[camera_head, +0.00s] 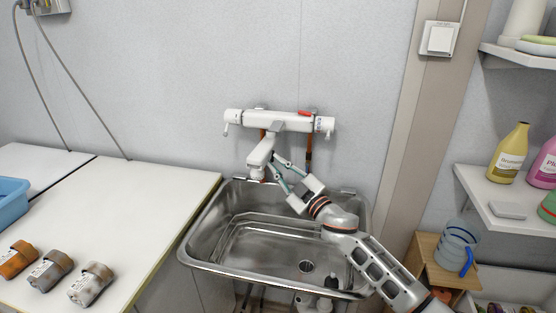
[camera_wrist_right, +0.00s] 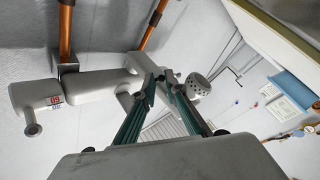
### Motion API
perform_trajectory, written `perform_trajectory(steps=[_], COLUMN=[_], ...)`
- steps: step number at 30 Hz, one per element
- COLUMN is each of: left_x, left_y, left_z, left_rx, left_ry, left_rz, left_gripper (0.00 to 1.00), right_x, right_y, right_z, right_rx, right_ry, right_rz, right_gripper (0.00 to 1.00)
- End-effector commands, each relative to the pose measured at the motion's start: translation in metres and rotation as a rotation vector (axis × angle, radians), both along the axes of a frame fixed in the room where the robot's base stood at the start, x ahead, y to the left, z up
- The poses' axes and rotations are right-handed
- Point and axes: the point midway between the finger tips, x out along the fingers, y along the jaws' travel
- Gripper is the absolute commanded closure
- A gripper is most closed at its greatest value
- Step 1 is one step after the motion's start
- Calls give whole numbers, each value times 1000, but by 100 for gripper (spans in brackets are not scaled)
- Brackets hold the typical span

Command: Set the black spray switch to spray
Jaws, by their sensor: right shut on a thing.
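A white wall-mounted faucet (camera_head: 270,122) has a spout that reaches out over the metal basin, ending in a white spray head (camera_head: 257,172). In the right wrist view the perforated face of the spray head (camera_wrist_right: 198,84) shows just right of the fingertips. My right gripper (camera_head: 275,168) reaches in from the lower right, its green-grey fingers at the spout beside the head. In the wrist view the tips (camera_wrist_right: 160,76) close together on a small dark part at the spout, which appears to be the black spray switch. The fingers mostly hide it, so its setting cannot be read.
The metal basin (camera_head: 213,221) is empty, below my arm. A white counter (camera_head: 150,192) with several small jars stands at left. Shelves with bottles (camera_head: 507,152) stand at right, above a blue-handled jug (camera_head: 457,246). Copper pipes (camera_wrist_right: 65,30) run at the wall behind the faucet.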

Motion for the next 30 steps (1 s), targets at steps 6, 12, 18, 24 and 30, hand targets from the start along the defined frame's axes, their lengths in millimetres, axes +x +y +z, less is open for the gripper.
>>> perform_trajectory(steps=[6, 12, 18, 24, 30], left_x=[-5, -4, -3, -3, -3], left_y=[0, 0, 0, 0, 0], left_z=[-8, -7, -3, -3, -3], left_rx=[3, 3, 2, 2, 2], left_ry=[15, 13, 7, 7, 7], left_rz=[-1, -1, -1, -1, -1], left_gripper=[60, 60, 60, 60, 60], right_x=[1, 1, 0, -11, -44], right_y=[-1, -1, -1, -9, -29], right_z=[4, 3, 1, -4, -11], right_rx=[3, 2, 2, 0, 0], right_ry=[-7, -5, -3, -2, -2], right_rz=[-1, -2, -1, -2, -2], right_gripper=[100, 72, 72, 72, 72])
